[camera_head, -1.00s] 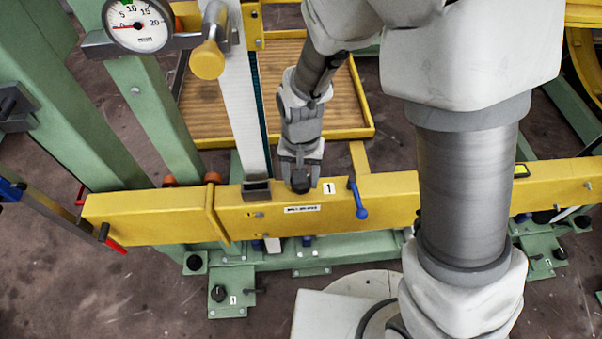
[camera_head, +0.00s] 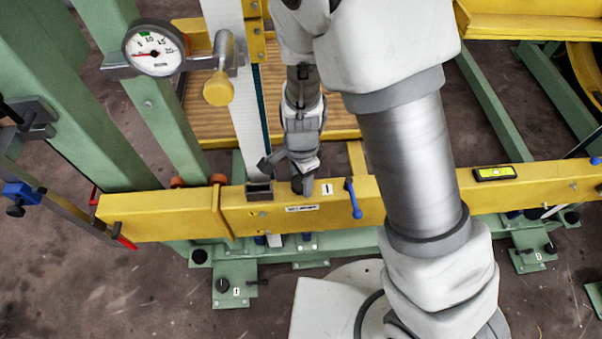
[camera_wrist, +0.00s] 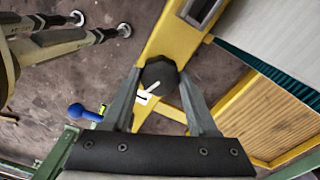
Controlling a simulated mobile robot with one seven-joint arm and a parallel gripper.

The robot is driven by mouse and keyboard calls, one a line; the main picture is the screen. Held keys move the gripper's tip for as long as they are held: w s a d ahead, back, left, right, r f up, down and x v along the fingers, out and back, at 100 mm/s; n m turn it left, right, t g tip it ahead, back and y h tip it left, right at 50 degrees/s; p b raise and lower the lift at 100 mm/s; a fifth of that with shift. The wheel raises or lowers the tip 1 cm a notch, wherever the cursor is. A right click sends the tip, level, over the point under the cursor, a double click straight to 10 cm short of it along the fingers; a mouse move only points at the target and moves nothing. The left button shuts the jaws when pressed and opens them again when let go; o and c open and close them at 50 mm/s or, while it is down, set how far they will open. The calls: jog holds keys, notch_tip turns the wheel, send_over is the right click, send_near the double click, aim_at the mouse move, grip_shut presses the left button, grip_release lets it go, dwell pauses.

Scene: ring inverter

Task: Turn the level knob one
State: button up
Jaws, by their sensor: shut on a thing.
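The level knob one is a black knob (camera_head: 302,188) on top of the yellow beam (camera_head: 395,199), just left of a white label "1" (camera_head: 327,189). My gripper (camera_head: 304,175) comes down on it from above and hides part of it.
A blue-handled lever (camera_head: 354,199) stands right of the label. An open metal socket (camera_head: 259,190) is left of the knob. A round gauge (camera_head: 154,49) and a yellow-tipped handle (camera_head: 218,88) are at upper left. A yellow spirit level (camera_head: 494,174) lies on the beam at right.

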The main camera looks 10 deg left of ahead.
aim_at(301, 182)
jog(key=shift+r+m+p, duration=0.1)
jog(key=shift+m+p, duration=0.65)
jog(key=shift+m, duration=0.75)
jog(key=o, duration=1.4)
jog(key=shift+r+p, duration=2.5)
jog(key=shift+r, duration=6.15)
